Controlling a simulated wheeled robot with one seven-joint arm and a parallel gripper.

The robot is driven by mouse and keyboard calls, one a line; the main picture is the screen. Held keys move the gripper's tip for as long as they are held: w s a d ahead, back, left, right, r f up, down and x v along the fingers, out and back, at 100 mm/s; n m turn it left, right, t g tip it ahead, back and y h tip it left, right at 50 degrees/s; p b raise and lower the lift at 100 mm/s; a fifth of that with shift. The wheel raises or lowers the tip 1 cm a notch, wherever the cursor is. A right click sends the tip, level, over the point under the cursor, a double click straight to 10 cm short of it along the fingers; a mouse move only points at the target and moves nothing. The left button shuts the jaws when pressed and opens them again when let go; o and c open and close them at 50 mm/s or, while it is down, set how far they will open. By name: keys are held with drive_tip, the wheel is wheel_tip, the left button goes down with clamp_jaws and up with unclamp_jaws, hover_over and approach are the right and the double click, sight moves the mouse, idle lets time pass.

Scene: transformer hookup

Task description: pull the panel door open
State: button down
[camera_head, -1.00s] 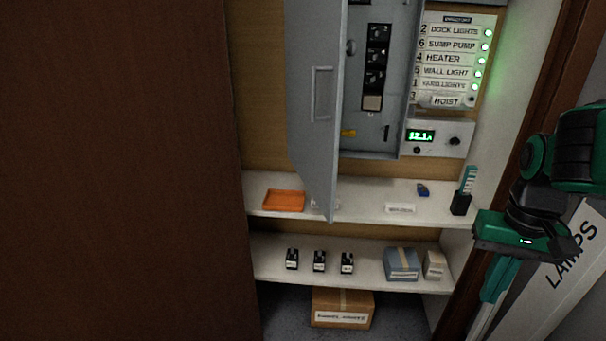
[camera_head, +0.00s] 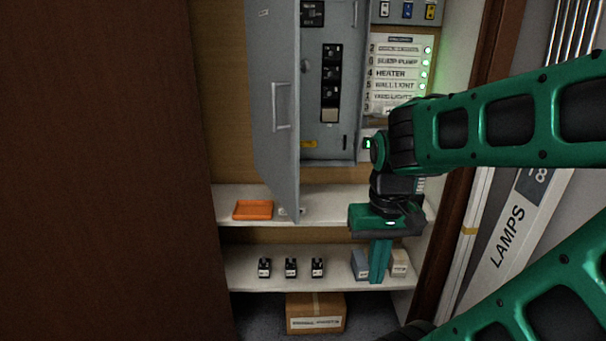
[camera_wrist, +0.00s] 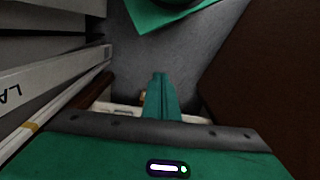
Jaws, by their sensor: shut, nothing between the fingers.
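The grey panel door (camera_head: 262,75) stands swung open to the left of the grey panel box, with its pull handle (camera_head: 283,106) on the face towards me. Inside the box (camera_head: 345,110) are several black breakers (camera_head: 331,62) and a yellow piece (camera_head: 309,144). My gripper (camera_head: 379,280) points down in front of the lower shelf, right of the door and apart from it. Its green fingers are together and empty; they also show in the wrist view (camera_wrist: 161,95).
An orange tray (camera_head: 253,210) lies on the upper shelf. Several black modules (camera_head: 291,267) and a blue-grey box (camera_head: 360,264) are on the lower shelf. A cardboard box (camera_head: 315,312) is on the floor. A long LAMPS box (camera_head: 515,230) leans at right. A brown panel (camera_head: 95,170) fills the left.

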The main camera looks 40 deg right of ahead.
drive_tip(key=w+d+r+n+t+y, duration=0.1)
drive_tip(key=w+d+r+t, duration=0.1)
drive_tip(key=w+r, duration=0.45)
drive_tip(key=w+d+r+n+t+y, duration=0.1)
drive_tip(key=w+r, duration=0.2)
drive_tip(key=w, duration=0.7)
drive_tip(key=w+d+r+n+t+y, duration=0.35)
drive_tip(key=w+d+r, duration=0.25)
drive_tip(key=d+r, duration=0.2)
drive_tip(key=w+a+f, duration=0.5)
drive_tip(key=a+f, duration=0.2)
drive_tip(key=a, duration=0.1)
drive_tip(key=shift+w+a+f+g+h, duration=0.25)
drive_tip(key=shift+w+f+g+h, duration=0.1)
drive_tip(key=shift+f+h, duration=0.1)
